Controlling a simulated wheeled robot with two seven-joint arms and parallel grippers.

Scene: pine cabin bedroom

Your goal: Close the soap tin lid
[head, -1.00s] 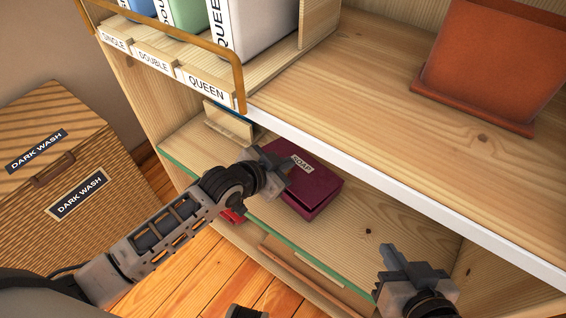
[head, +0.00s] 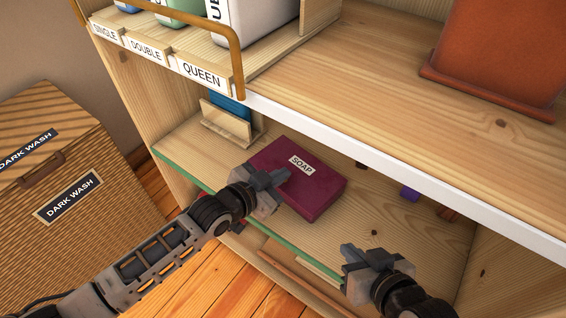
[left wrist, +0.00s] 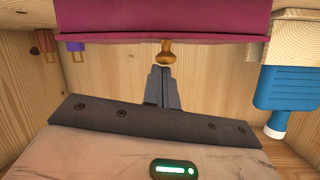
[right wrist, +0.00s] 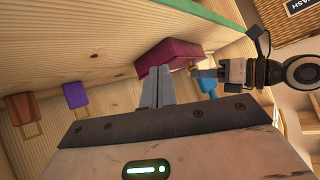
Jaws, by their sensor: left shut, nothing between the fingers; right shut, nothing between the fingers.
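The soap tin (head: 318,192) is a maroon box with a white SOAP label on its lid, lying on the lower shelf. In the head view the lid looks down on the box, with no clear gap. My left gripper (head: 284,178) is shut and empty at the tin's near left edge; contact cannot be told. In the left wrist view its fingertips (left wrist: 162,70) are just below a small brass knob (left wrist: 166,54) on the maroon tin (left wrist: 150,20). My right gripper (head: 346,252) is shut and empty near the shelf's front edge, apart from the tin (right wrist: 172,55).
A blue item (head: 230,105) stands in a wooden holder (head: 226,124) at the left. The shelf has a green front edge (head: 190,188).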

